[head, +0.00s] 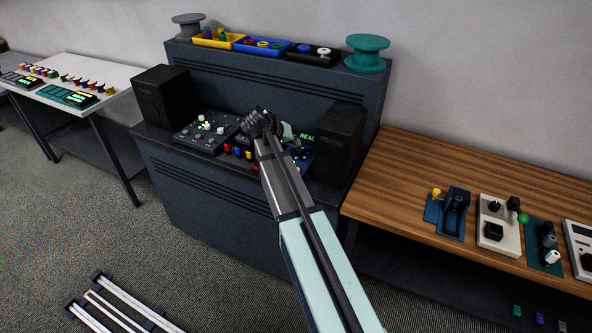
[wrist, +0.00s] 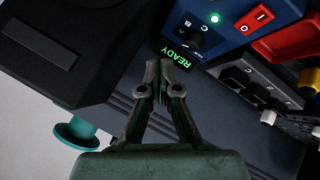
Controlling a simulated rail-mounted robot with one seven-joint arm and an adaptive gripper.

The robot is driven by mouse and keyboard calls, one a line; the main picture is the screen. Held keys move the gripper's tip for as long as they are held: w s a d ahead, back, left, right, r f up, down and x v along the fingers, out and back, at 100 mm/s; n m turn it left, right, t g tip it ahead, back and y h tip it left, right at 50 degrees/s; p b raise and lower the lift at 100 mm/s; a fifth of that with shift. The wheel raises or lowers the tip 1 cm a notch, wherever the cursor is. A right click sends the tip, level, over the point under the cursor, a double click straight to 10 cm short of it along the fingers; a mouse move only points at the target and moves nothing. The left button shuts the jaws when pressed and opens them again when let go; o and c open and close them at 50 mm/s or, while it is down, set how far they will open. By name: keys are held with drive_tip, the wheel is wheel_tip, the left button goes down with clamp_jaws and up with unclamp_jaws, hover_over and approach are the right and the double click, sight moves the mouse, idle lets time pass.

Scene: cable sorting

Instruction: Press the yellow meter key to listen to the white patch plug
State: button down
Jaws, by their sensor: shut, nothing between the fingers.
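My gripper (wrist: 160,80) is shut and empty in the wrist view. Its fingertips are just short of the green READY display (wrist: 178,57) in that picture; I cannot tell if they touch anything. Beside the display is a blue meter panel (wrist: 224,38) with an A-B-C knob, a green light and a red switch. A yellow piece (wrist: 314,57) shows at the right edge; I cannot tell if it is the yellow key. A small white piece (wrist: 268,117) lies beside a black lettered block, perhaps the white plug. In the head view my arm hides much of the meter.
Black speakers (head: 163,95) (head: 341,134) flank the work area on the dark console (head: 212,200). A grey knob panel (head: 206,131) stands left of my arm. Trays and spools stand on the upper shelf. A wooden bench (head: 400,166) with devices is at right, a white table (head: 84,110) at left.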

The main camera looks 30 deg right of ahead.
drive_tip(key=shift+f, duration=0.1)
drive_tip(key=shift+f+b, duration=2.05)
drive_tip(key=shift+f, duration=2.25)
drive_tip(key=shift+f, duration=0.15)
drive_tip(key=shift+f+b, duration=0.3)
drive_tip(key=shift+b, duration=0.1)
drive_tip(key=shift+f+b, duration=0.35)
drive_tip(key=shift+f, duration=0.1)
drive_tip(key=shift+r, duration=0.1)
drive_tip(key=shift+r+p, duration=0.35)
drive_tip(key=shift+r, duration=0.45)
